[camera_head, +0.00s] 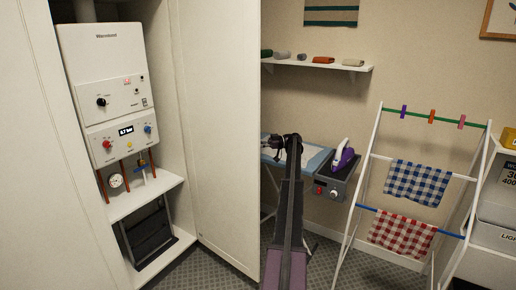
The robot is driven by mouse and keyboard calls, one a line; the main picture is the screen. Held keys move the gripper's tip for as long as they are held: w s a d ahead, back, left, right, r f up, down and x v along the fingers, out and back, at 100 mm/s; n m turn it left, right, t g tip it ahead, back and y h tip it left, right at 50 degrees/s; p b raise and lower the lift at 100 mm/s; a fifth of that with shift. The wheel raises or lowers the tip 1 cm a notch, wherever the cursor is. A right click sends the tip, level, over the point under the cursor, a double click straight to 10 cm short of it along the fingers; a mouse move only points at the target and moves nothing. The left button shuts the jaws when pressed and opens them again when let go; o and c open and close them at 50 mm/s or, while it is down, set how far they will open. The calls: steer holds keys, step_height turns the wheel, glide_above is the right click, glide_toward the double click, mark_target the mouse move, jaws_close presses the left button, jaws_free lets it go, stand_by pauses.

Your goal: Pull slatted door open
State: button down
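A tall white door (218,120) stands swung open on the right side of a boiler cupboard. The face turned to me looks plain, with no slats visible; its other face is hidden. My arm reaches up from the bottom centre, to the right of the door's free edge. My gripper (272,142) is at the arm's far end, turned left beside that edge. It is small and dark, and its fingers cannot be made out. I cannot tell whether it touches the door or holds anything.
The cupboard holds a white boiler (108,75), and a white panel (40,150) stands at left. Right of my arm are an ironing board (318,160) with an iron (343,158) and a drying rack (372,165) with checked cloths. A wall shelf (320,65) hangs above.

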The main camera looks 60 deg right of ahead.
steer(key=shift+w, duration=0.15)
steer(key=c, duration=0.6)
jaws_free()
steer(key=shift+r, duration=0.1)
